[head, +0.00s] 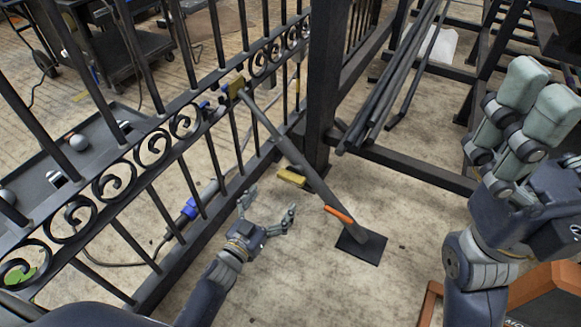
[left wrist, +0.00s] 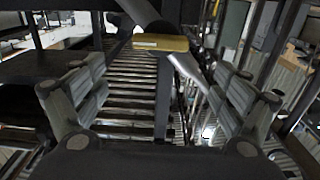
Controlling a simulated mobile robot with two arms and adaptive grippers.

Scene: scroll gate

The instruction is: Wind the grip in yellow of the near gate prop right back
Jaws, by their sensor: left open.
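The gate prop (head: 290,150) is a grey bar slanting from the barred gate (head: 150,150) down to a black floor plate (head: 362,246). A yellow grip (head: 291,177) shows beside the bar's middle; an orange piece (head: 340,214) is lower on the bar. In the left wrist view the yellow grip (left wrist: 160,43) lies ahead, between and beyond the fingers, near the bar. My left gripper (head: 269,206) is open and empty, below and left of the yellow grip, apart from it. My right gripper (head: 535,90) is raised at the right; its opening is unclear.
A dark post (head: 325,80) stands right behind the prop. Several long dark bars (head: 390,80) lean beside it. An olive-yellow bracket (head: 235,88) is at the prop's upper end. An orange-edged box (head: 540,295) is at the lower right. Floor around the plate is clear.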

